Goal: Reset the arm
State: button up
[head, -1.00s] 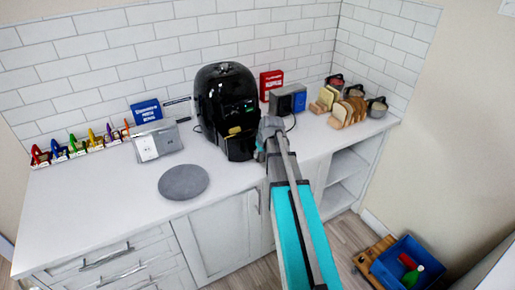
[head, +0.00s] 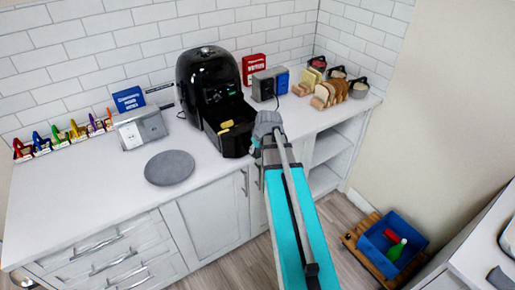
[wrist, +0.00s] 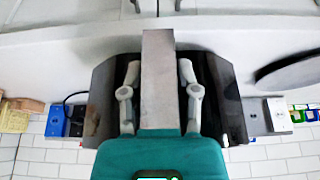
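My teal arm reaches up from the bottom of the head view to my gripper (head: 266,128), just right of the black air fryer (head: 205,75). The air fryer's drawer (head: 236,142) stands pulled out, with something yellow (head: 226,125) on it. In the wrist view my gripper (wrist: 159,72) has its two fingers spread apart. A grey bar (wrist: 158,60) lies between them, with what looks like a narrow gap at each side. The dark air fryer shape (wrist: 228,95) is behind the fingers. Whether the gripper touches the drawer is hidden in the head view.
A grey round plate (head: 170,168) and a socket box (head: 141,130) are left of the air fryer. A blue crate (head: 375,240) is on the floor. The front left counter is clear.

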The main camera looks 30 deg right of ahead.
jog(key=o, duration=0.4)
jog(key=shift+c, duration=0.2)
jog(key=shift+s, duration=0.1)
